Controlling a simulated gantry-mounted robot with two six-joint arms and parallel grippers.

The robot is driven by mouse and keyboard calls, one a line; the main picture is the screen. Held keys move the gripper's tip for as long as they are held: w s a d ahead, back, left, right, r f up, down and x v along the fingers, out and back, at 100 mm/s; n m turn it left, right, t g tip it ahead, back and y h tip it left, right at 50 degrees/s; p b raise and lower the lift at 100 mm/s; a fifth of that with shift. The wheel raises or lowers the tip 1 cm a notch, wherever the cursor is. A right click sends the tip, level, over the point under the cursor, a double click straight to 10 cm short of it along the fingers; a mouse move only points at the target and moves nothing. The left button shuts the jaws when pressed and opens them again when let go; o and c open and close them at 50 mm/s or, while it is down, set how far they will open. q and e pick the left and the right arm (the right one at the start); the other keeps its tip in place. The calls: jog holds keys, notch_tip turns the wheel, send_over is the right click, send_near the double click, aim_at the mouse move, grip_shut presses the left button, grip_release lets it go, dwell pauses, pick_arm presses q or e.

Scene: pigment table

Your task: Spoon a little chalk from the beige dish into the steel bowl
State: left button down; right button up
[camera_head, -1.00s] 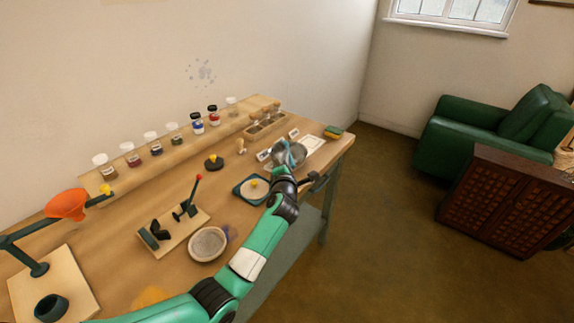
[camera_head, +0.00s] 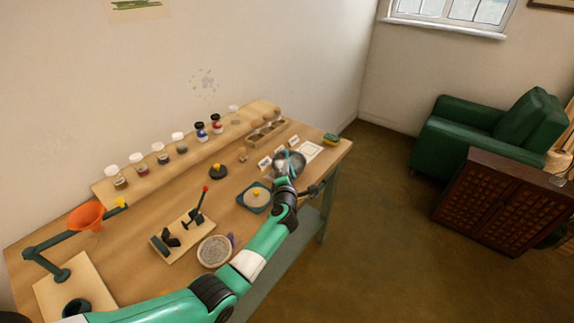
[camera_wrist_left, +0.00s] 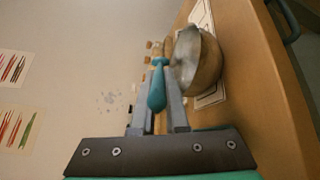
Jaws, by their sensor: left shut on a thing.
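The steel bowl (camera_head: 297,160) stands near the right end of the table, and its side fills the upper right of the left wrist view (camera_wrist_left: 207,62). My left gripper (camera_wrist_left: 160,100) is shut on the teal handle of a spoon (camera_wrist_left: 157,88), right beside the bowl. In the head view my left gripper (camera_head: 284,163) is over the bowl's near left part and covers some of it. I cannot make out the spoon's head or any chalk on it. A pale beige dish (camera_head: 214,251) with greyish contents sits at the front edge, beside my left arm. My right gripper is out of view.
A rack (camera_head: 150,178) of several jars runs along the back. Small cards and a green-yellow sponge (camera_head: 331,139) lie around the bowl.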

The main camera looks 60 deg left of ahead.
pick_arm(q)
jog(key=r+m+p, duration=0.1)
jog(key=m+p, duration=0.2)
jog(key=r+m+p, duration=0.1)
jog(key=m+p, duration=0.2)
jog(key=p, duration=0.1)
jog(key=r+m+g+p, duration=0.1)
jog(key=m+p, duration=0.2)
jog(key=shift+w+d+r+m, duration=0.15)
jog(key=shift+w+r+m, duration=0.15)
jog(key=shift+w, duration=0.1)
jog(key=shift+w+r+m+g+p, duration=0.1)
jog(key=shift+r+m+g+p, duration=0.15)
jog(key=shift+m, duration=0.3)
jog(key=shift+m+g+p, duration=0.15)
jog(key=shift+m+p, duration=0.15)
jog(key=shift+m, duration=0.25)
jog(key=shift+w+r+m, duration=0.1)
jog(key=shift+r+m, duration=0.1)
jog(key=shift+m, duration=0.8)
jog(key=shift+w+d+r+m+g+y+b, duration=0.15)
jog(key=shift+r+m+g+b, duration=0.15)
jog(key=shift+m, duration=1.2)
jog(key=shift+r+m+g+y+b, duration=0.2)
jog(key=shift+r+m+b, duration=0.1)
jog(key=shift+m, duration=1.2)
